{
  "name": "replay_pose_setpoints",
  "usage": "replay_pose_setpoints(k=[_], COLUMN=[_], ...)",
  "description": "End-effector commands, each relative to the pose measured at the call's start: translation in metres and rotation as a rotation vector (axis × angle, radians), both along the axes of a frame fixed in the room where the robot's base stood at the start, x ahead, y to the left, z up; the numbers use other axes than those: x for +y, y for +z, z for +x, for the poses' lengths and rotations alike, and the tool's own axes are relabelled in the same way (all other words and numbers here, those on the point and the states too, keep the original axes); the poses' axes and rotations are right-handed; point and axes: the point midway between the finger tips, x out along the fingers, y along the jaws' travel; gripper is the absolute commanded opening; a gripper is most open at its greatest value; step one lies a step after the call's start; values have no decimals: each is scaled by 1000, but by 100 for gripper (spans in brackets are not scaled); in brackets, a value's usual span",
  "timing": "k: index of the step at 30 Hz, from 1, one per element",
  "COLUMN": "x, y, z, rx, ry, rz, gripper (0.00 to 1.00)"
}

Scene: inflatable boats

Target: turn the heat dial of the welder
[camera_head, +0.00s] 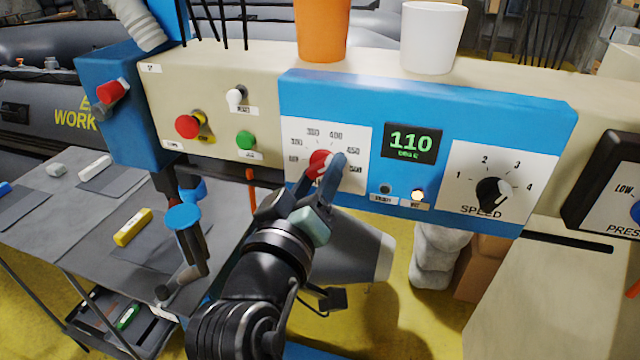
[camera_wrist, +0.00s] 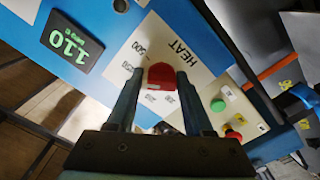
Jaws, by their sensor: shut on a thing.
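The welder's blue control panel (camera_head: 350,95) carries a white heat scale plate (camera_head: 300,128) at its left end. The red heat dial (camera_head: 319,161) sits on that plate. My gripper (camera_head: 330,166) is shut on the dial, with a finger on each side of it. In the wrist view the red dial (camera_wrist: 161,76) shows between the two fingertips (camera_wrist: 158,82), beside the word HEAT. The fingers hide part of the scale, and I cannot tell exactly where the dial points.
A speed knob (camera_head: 492,193) is at the panel's right. A red button (camera_head: 188,126), green button (camera_head: 246,140) and white toggle (camera_head: 236,96) are at left. An orange cup (camera_head: 322,30) and white cup (camera_head: 433,38) stand on top. A grey table (camera_head: 75,215) is at lower left.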

Motion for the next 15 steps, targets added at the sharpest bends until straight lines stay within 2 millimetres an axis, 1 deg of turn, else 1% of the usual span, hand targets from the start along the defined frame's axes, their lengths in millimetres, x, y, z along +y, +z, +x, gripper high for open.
replay_pose_setpoints(k=[6, 15], x=[0, 0], y=[-1, 0], z=[0, 0], rx=[-30, -43], ry=[0, -1], rz=[88, 132], gripper=[0, 0])
